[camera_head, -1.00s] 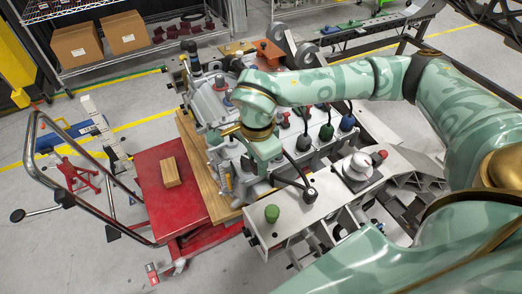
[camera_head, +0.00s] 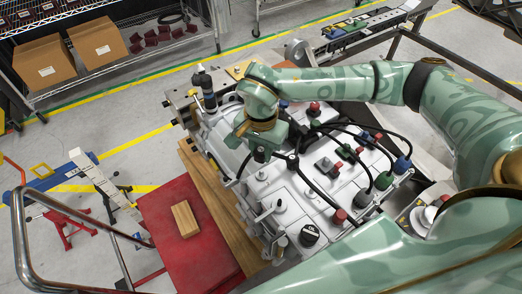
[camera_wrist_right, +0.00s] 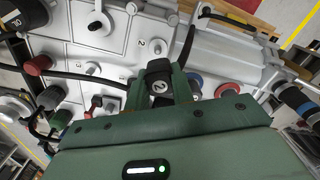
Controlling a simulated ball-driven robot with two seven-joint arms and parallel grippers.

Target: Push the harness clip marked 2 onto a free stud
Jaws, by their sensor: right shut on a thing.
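My right gripper (camera_head: 262,152) is over the grey chassis block (camera_head: 232,160), near its middle. In the right wrist view its fingers (camera_wrist_right: 160,92) are shut on a black harness clip (camera_wrist_right: 160,80) with a pale round mark; the mark looks like a 2 but is small. A bare metal stud (camera_wrist_right: 158,47) stands on the pale face just beyond the clip, beside a printed mark. Another stud (camera_wrist_right: 93,68) is to the left. Whether the clip touches a stud is hidden by the fingers. My left gripper is not in view.
Black cables (camera_head: 345,135) loop across the chassis among red, green and blue caps (camera_head: 384,180). A red cart top (camera_head: 185,240) with a wooden block (camera_head: 185,219) is at the lower left. Shelving with cardboard boxes (camera_head: 97,42) stands behind.

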